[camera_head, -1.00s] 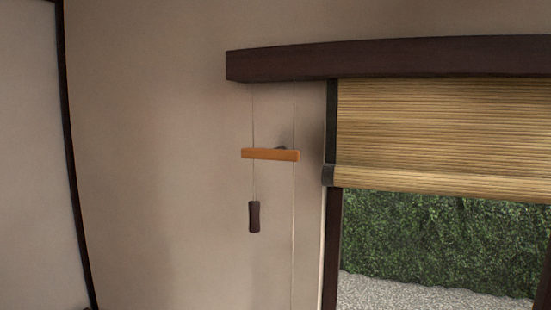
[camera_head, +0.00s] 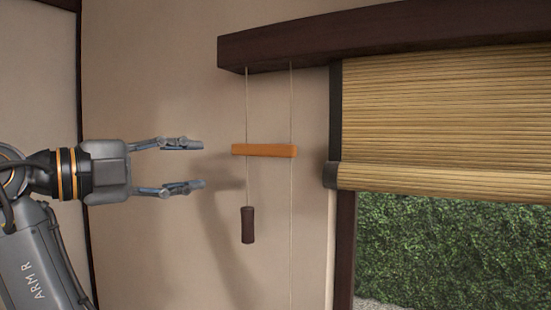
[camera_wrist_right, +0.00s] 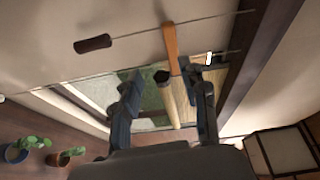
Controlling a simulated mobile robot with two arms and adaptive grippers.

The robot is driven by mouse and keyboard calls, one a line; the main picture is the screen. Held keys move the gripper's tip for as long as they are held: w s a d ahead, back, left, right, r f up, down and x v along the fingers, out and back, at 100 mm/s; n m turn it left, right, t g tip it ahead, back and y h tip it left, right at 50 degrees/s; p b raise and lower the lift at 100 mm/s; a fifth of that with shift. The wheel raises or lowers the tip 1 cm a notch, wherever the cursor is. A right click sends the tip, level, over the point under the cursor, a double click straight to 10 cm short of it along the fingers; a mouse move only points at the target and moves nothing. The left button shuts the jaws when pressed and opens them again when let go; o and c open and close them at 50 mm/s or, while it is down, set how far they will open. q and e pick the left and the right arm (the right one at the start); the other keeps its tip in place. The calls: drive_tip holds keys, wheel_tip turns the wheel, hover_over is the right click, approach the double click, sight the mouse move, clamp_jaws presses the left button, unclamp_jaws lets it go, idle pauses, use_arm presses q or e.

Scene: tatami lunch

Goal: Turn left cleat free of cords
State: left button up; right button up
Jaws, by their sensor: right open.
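The orange wooden cleat (camera_head: 264,150) lies level on the wall, left of the blind. Two thin cords run vertically past its ends; the cleat covers them where they cross, so I cannot tell if they touch. The left cord ends in a dark toggle (camera_head: 247,225) below the cleat. My right gripper (camera_head: 201,164) is open and empty, left of the cleat and apart from it, fingers pointing right. In the right wrist view, the cleat (camera_wrist_right: 171,48) shows beyond the open fingers, with the toggle (camera_wrist_right: 93,44) to the left. My left gripper is not in view.
A bamboo blind (camera_head: 440,120) hangs half lowered under a dark wooden beam (camera_head: 290,48). Below it is a window opening with a green hedge (camera_head: 450,245). Potted plants (camera_wrist_right: 18,150) stand at lower left in the right wrist view. Bare wall surrounds the cleat.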

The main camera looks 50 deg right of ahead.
sight(258, 151)
drive_tip(key=shift+m+g, duration=0.3)
drive_tip(key=shift+m, duration=0.4)
drive_tip(key=s+d+p, duration=0.1)
drive_tip(key=d, duration=0.3)
drive_tip(key=s+d+r+p, duration=0.1)
drive_tip(key=d, duration=0.2)
drive_tip(key=s+d+r+p, duration=0.1)
drive_tip(key=d, duration=0.3)
drive_tip(key=shift+d, duration=0.35)
drive_tip(key=shift+d+f, duration=0.1)
drive_tip(key=shift+d, duration=0.6)
drive_tip(key=shift+c, duration=0.5)
clamp_jaws()
